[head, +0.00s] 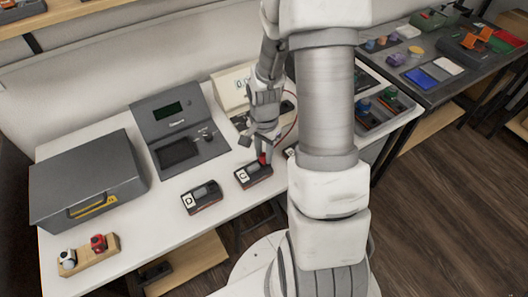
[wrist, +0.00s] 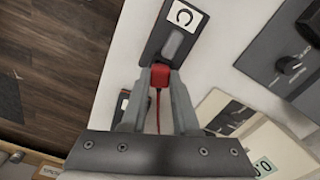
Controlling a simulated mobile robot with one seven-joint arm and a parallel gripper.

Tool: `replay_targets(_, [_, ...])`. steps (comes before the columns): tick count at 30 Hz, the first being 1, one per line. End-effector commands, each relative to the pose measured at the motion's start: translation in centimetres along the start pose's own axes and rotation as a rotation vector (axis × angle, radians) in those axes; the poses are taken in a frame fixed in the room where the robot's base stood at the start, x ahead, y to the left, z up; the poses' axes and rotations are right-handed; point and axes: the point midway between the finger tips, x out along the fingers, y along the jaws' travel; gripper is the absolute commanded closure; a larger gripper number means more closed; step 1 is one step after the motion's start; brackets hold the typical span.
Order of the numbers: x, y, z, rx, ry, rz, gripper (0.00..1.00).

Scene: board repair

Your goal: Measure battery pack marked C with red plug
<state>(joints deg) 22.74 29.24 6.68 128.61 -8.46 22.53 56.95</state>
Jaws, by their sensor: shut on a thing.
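The battery pack marked C (head: 252,174) is a dark block with a white label, lying near the front edge of the white table. It also shows in the wrist view (wrist: 173,42), with its letter C at the far end. My gripper (head: 262,155) is shut on the red plug (wrist: 160,76), which has a red cable trailing back. The plug is at the near end of pack C; I cannot tell whether it is seated in it. The meter (head: 233,90) with a small display stands behind, partly hidden by my arm; its display reads zeros in the wrist view (wrist: 262,167).
A battery pack marked D (head: 202,197) lies left of pack C, and another pack (head: 290,152) is partly hidden at right. A grey device (head: 180,130) and a grey case (head: 88,180) stand at left. A wooden holder (head: 90,256) is at front left.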

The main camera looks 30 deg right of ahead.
Motion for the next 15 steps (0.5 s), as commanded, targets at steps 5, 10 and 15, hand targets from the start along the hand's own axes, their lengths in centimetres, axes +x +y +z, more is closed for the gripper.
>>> replay_targets(5, [0.28, 0.00, 0.00, 0.000, 0.000, 0.000, 1.00])
replay_targets(10, [0.32, 0.00, -0.01, 0.000, 0.000, 0.000, 1.00])
replay_targets(15, [0.32, 0.00, 0.00, 0.000, 0.000, 0.000, 0.64])
